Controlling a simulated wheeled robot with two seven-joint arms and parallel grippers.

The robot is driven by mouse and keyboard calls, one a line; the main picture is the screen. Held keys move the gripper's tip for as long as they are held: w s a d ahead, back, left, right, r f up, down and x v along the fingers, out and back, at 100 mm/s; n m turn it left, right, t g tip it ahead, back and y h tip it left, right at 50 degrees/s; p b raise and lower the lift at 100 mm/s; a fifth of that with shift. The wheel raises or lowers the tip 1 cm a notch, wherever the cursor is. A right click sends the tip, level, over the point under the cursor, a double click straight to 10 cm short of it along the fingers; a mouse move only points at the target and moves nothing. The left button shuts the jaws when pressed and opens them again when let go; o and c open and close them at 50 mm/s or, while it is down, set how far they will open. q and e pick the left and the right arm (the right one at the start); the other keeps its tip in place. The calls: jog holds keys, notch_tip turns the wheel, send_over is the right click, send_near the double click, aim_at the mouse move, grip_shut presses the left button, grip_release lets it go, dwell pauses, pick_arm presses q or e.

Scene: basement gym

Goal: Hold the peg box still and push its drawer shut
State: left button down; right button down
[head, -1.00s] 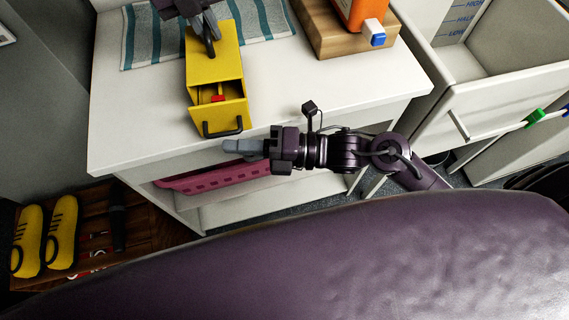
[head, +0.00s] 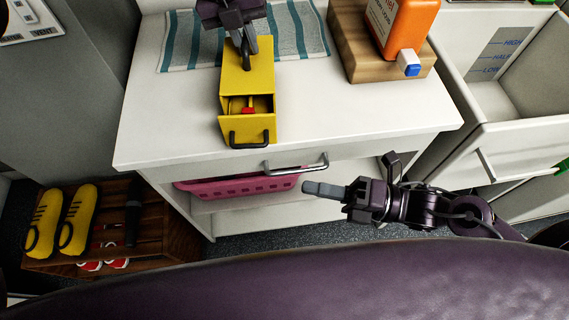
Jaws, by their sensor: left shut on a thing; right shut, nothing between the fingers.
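The yellow peg box (head: 262,76) stands on the white cabinet top. Its drawer (head: 238,125) is pulled out toward me, with a black handle (head: 249,138) on its front and a small red thing (head: 249,109) inside. My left gripper (head: 246,62) comes from above and is shut on the box near its back end; the exact contact is partly hidden by the gripper. My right gripper (head: 308,188) is shut and empty. It points left, in front of the cabinet, to the right of the drawer and apart from it.
A striped towel (head: 297,30) lies behind the box. A wooden block (head: 356,55) with an orange bottle (head: 400,25) stands to the right. The white cabinet top (head: 350,120) is bare at front right. A metal handle (head: 297,168) and a pink basket (head: 235,189) are below.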

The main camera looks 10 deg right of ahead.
aim_at(252, 132)
pick_arm(q)
jog(key=shift+s, duration=0.1)
pick_arm(e)
jog(key=s+a+m+t+h, duration=0.4)
jog(key=s+m+t, duration=0.15)
jog(key=t, duration=0.35)
jog(key=w+a+r, duration=0.1)
jog(key=w+a, duration=0.4)
jog(key=w, duration=0.6)
jog(key=shift+w+a+m+h, duration=0.25)
jog(key=shift+a+m+h, duration=0.1)
jog(key=shift+m+h, duration=0.1)
jog(key=shift+r, duration=0.1)
jog(key=w, duration=0.5)
jog(key=shift+d, duration=0.25)
pick_arm(q)
jog(key=shift+s, duration=0.1)
